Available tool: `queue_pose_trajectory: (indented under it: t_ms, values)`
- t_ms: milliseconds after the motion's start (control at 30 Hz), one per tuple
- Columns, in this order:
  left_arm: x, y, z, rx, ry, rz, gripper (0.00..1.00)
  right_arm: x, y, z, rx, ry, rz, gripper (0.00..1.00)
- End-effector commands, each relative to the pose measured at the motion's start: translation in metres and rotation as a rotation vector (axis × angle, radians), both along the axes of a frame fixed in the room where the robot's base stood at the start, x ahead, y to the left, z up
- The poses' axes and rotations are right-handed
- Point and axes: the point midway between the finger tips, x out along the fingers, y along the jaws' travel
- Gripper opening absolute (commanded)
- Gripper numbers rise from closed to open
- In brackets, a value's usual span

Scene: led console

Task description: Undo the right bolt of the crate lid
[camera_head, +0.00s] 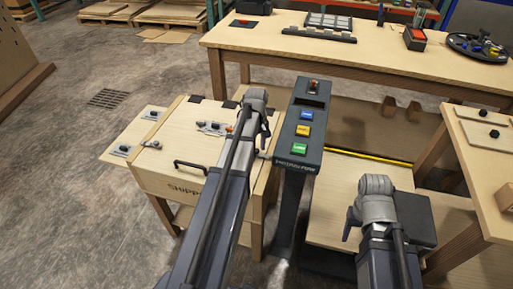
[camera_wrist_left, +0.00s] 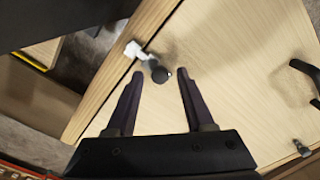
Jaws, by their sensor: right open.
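The wooden crate (camera_head: 150,188) stands left of centre, with a pale lid (camera_head: 190,145) and a black handle (camera_head: 190,167). The right bolt (camera_wrist_left: 158,72), with a dark round knob and a pale metal bracket, sits at the lid's edge in the left wrist view. My left gripper (camera_wrist_left: 160,75) is open over the lid, its two dark fingers apart. The knob appears between the fingertips; I cannot tell whether they touch it. In the head view my left arm hides part of the lid's right side. My right gripper (camera_head: 351,226) is open, low at the right, away from the crate.
A dark console (camera_head: 303,130) with blue, yellow and green buttons stands close to the crate's right side. More metal fittings (camera_head: 215,128) lie on the lid. A long workbench (camera_head: 380,65) spans the back. A side table (camera_head: 490,150) is at the right. Floor is open at the left.

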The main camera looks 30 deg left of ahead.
Motion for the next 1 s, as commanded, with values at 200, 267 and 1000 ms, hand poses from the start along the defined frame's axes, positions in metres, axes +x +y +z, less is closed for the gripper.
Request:
queue_pose_trajectory:
  t_ms: [200, 267, 1000]
  values:
    - [0.0001, 0.0001, 0.0, 0.0, 0.0, 0.0, 0.27, 0.0, 0.0, 0.0, 0.0, 0.0, 0.0, 0.58]
    - [0.0, 0.0, 0.0, 0.0, 0.0, 0.0, 0.2, 0.0, 0.0, 0.0, 0.0, 0.0, 0.0, 0.58]
    - [0.0, 0.0, -0.0001, 0.0, 0.0, 0.0, 0.0, 0.0, 0.0, -0.0001, 0.0, 0.0, 0.0, 0.58]
